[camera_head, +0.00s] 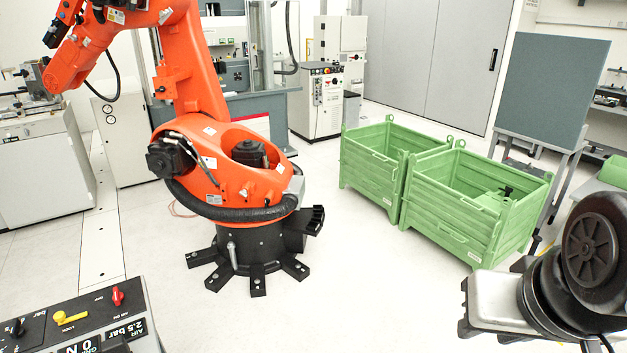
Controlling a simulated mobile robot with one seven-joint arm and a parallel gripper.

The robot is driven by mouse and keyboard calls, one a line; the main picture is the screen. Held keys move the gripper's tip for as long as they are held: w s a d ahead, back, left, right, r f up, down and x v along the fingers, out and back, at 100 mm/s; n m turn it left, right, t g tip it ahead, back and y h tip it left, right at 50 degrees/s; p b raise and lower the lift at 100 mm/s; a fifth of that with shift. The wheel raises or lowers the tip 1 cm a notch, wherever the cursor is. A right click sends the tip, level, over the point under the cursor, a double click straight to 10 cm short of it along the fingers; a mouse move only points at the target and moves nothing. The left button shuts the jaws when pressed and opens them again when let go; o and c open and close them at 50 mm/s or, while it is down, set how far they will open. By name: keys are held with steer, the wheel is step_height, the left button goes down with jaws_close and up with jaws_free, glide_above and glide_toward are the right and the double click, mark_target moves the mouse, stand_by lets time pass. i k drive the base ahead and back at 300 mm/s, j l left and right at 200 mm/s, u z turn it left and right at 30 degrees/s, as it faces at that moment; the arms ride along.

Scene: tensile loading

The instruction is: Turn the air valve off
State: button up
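A control panel (72,327) stands at the lower left, cut off by the picture edge. On it are a red handle (117,296), a yellow lever (70,318) and a black knob (15,328). Small print near the red handle seems to include "OFF" and "AIR ON", so it looks like the air valve; its exact setting is hard to read. The panel also shows "AIR 2.5 bar" and "0 N". My gripper (467,308) is at the lower right, far from the panel, with a grey body and black end parts. Its finger opening is not clear.
A large orange robot arm (228,170) on a black footed base stands between panel and gripper. Two green crates (470,205) stand behind my gripper, with a grey-blue board (553,88) at right. The floor (360,290) in the middle foreground is clear.

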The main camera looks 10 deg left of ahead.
mark_target(118, 296)
steer(key=i+u, duration=0.45)
steer(key=i, duration=0.2)
steer(key=i+l+u, duration=0.25)
steer(key=i+u, duration=0.2)
steer(key=i, duration=0.2)
steer(key=i+u, duration=0.2)
steer(key=u, duration=0.2)
steer(key=i+u, duration=0.2)
steer(key=u, duration=0.15)
steer(key=i+u, duration=0.2)
steer(key=u, duration=0.2)
steer(key=i+l+u, duration=0.1)
steer(key=u, duration=0.25)
steer(key=i+u, duration=0.3)
steer(key=u, duration=0.15)
steer(key=i+l+u, duration=0.15)
steer(key=u, duration=0.3)
steer(key=i+l, duration=0.05)
steer(key=i, duration=0.05)
